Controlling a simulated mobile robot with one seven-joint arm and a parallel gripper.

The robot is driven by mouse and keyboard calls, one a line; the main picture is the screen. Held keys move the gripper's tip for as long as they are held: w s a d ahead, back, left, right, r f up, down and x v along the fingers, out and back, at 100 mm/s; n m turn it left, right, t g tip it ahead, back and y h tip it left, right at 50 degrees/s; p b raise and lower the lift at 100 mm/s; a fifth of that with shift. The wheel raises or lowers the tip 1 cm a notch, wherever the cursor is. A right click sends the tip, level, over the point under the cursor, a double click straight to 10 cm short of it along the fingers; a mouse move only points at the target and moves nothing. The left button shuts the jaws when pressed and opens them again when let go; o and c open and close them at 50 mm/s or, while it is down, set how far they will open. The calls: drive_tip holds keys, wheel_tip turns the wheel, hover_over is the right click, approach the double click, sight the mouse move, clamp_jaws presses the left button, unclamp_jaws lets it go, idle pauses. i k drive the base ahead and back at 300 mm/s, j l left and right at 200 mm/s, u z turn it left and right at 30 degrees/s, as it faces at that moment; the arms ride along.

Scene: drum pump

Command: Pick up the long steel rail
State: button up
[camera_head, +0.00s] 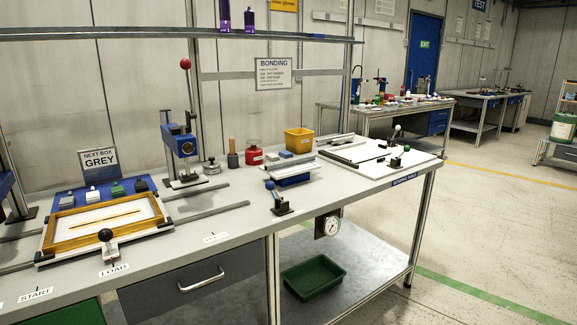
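Several long bars lie on the workbench, and I cannot tell for sure which is the long steel rail. A grey metal rail (212,212) runs out to the right from the wooden-framed fixture (60,249). A second grey rail (197,189) lies behind it, parallel. A thin dark bar (338,160) lies along the left side of the white board at the bench's right end. A short pale bar (343,140) lies behind that board. My gripper is not in view.
A blue press (180,143) with a red knob stands mid-bench. A red tin (254,155), a yellow bin (299,141) and a small toggle clamp (280,205) stand to its right. An overhead shelf (170,33) crosses above. The floor at right is clear.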

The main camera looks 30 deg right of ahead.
sight(282, 165)
drive_tip(key=i+l, duration=0.1)
drive_tip(key=l, duration=0.3)
drive_tip(key=i+l, duration=0.1)
drive_tip(key=l, duration=0.35)
drive_tip(key=i+l, duration=0.15)
drive_tip(key=l, duration=0.25)
drive_tip(key=i+l, duration=0.1)
drive_tip(key=l, duration=0.35)
drive_tip(key=i+l, duration=0.1)
drive_tip(key=l, duration=0.3)
drive_tip(key=i+l, duration=0.1)
drive_tip(key=l, duration=0.35)
drive_tip(key=i+l, duration=0.1)
drive_tip(key=l, duration=0.3)
drive_tip(key=i+l, duration=0.15)
drive_tip(key=l, duration=0.3)
drive_tip(key=i, duration=0.45)
